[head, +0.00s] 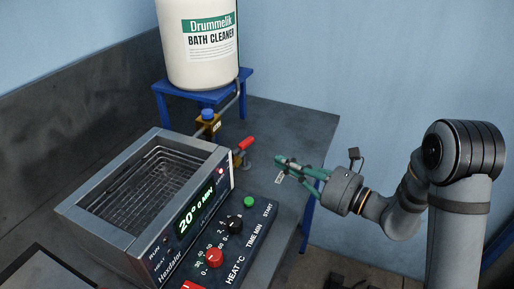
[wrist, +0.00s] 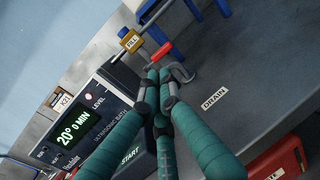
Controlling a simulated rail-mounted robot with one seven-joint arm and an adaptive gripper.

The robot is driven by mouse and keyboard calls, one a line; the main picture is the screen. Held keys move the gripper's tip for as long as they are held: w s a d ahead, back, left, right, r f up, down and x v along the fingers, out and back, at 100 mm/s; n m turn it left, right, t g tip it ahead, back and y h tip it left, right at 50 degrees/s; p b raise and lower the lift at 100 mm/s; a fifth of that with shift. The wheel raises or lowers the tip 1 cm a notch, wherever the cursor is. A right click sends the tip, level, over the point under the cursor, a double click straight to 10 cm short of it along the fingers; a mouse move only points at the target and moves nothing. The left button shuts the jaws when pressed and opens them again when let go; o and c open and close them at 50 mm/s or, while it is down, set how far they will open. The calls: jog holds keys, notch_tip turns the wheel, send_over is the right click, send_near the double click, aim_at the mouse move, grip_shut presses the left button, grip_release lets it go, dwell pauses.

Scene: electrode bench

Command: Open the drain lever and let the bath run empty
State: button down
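The red-handled drain lever (head: 245,143) sticks out from a brass valve at the back right side of the steel bath (head: 122,228). Its red handle also shows in the wrist view (wrist: 162,53), just beyond my fingertips. My gripper (head: 279,159) has green-wrapped fingers and is to the right of the lever, with a visible gap between them. In the wrist view the fingertips (wrist: 158,78) come together with nothing seen between them. A grey curved spout (wrist: 183,72) lies beside the tips. A wire basket (head: 150,185) sits in the bath; I cannot tell the liquid level.
A white cleaner drum (head: 199,45) stands on a blue stand (head: 246,82) behind the bath, with a blue-topped fill valve (head: 208,115) below. The control panel (head: 262,222) is at the front. A red box (wrist: 278,160) is at lower right. The bench around the DRAIN label (wrist: 214,99) is clear.

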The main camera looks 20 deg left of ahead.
aim_at(247, 145)
jog(key=p+x, duration=0.2)
jog(key=x, duration=0.6)
jog(key=shift+w+a, duration=0.1)
jog(key=shift+a, duration=0.2)
